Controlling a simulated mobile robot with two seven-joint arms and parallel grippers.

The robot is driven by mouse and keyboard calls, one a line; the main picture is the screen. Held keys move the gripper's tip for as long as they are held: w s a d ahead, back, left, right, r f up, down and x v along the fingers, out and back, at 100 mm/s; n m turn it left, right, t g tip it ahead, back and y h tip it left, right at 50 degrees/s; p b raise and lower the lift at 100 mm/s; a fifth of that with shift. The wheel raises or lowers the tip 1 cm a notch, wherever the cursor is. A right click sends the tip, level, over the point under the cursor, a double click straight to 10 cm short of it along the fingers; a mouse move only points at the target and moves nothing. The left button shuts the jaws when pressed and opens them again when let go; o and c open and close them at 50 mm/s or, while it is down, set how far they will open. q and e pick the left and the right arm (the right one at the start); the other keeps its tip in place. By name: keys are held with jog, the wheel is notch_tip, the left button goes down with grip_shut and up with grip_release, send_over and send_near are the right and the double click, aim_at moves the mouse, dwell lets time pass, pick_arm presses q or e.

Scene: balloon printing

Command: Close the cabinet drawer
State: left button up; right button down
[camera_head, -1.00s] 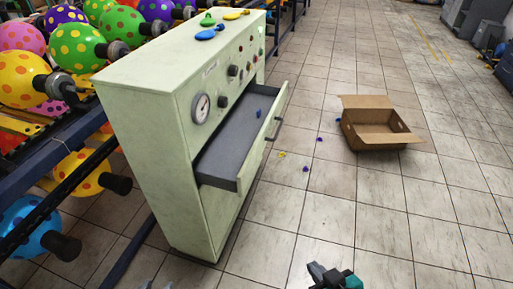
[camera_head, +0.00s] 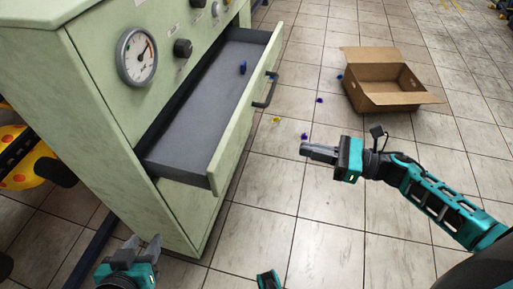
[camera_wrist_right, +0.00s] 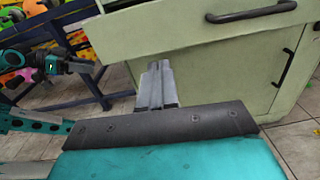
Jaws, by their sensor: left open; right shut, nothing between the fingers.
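The pale green cabinet (camera_head: 95,95) stands at the left in the head view. Its drawer (camera_head: 205,110) is pulled out to the right, and a small blue piece (camera_head: 243,67) lies inside it. The drawer front has a dark handle (camera_head: 267,90), also seen at the top of the right wrist view (camera_wrist_right: 250,12). My right gripper (camera_head: 304,150) is shut and empty, to the right of the drawer front and apart from it. It also shows in the right wrist view (camera_wrist_right: 157,68). My left gripper (camera_head: 144,243) is open and empty at the bottom, in front of the cabinet.
An open cardboard box (camera_head: 385,82) stands on the tiled floor at the back right. Several small coloured pieces lie on the floor between box and drawer. A rack with balloons is at the left. The floor right of the drawer is mostly clear.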

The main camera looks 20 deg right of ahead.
send_near(240, 136)
jog(key=shift+n, duration=0.4)
jog(key=x, duration=0.5)
jog(key=shift+w+a+r, duration=0.1)
jog(key=shift+r, duration=0.05)
pick_arm(q)
jog(key=shift+s+f, duration=0.2)
jog(key=shift+s, duration=0.1)
pick_arm(e)
jog(key=shift+x, duration=0.8)
jog(key=shift+a, duration=0.1)
